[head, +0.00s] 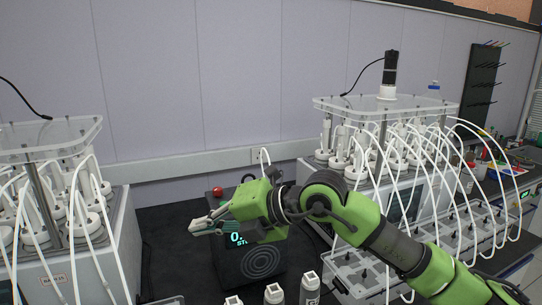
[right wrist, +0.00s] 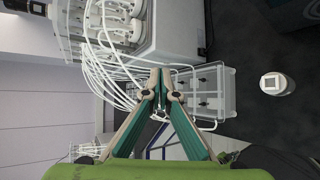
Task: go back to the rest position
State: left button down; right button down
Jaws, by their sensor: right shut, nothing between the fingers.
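My right gripper (head: 203,227) reaches in from the right in the head view, on a green arm. Its fingers point left, over a dark device (head: 262,263) with a lit display and a ring pattern on top. In the right wrist view the fingertips (right wrist: 160,76) meet and hold nothing. My left gripper is not in the head view. The arm hides part of the dark device and of the bench behind it.
A reactor unit with white tubes (head: 386,103) stands on the right, another (head: 50,135) on the left. A clear rack (head: 362,272) sits at the right front. Several white-capped bottles (head: 273,293) stand at the front edge. A red ball-like knob (head: 217,191) is behind the device.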

jog(key=s+a+r+g+y, duration=0.2)
jog(key=s+a+r+y, duration=0.2)
jog(key=s+y, duration=0.15)
jog(key=d+r+m+t+y, duration=0.4)
jog(key=r+m+y, duration=0.1)
jog(key=r, duration=0.1)
jog(key=w+d+m+t+h, duration=0.4)
jog(key=d+m+t+h, duration=0.1)
jog(key=d+m+t, duration=0.6)
jog(key=w+d+f+m+h, duration=0.1)
jog(key=d+f+m+h, duration=0.75)
jog(key=f, duration=0.35)
jog(key=w+d+f+m+h, duration=0.1)
jog(key=d+f+m+h, duration=0.75)
jog(key=f, duration=0.35)
jog(key=s+d+f+m+g+h, duration=0.1)
jog(key=s+d+f+g, duration=0.2)
jog(key=s+f, duration=0.3)
jog(key=s+d+f+g+h, duration=0.1)
jog(key=s+d+f+g, duration=0.15)
jog(key=s+f, duration=0.45)
jog(key=s+f+g+y, duration=0.2)
jog(key=s+f+g, duration=0.85)
jog(key=s, duration=0.75)
notch_tip(320, 180, down, 26)
jog(key=f, duration=0.1)
jog(key=s+d+f, duration=0.3)
jog(key=s+f, duration=1.4)
jog(key=s, duration=0.1)
jog(key=shift+n, duration=0.4)
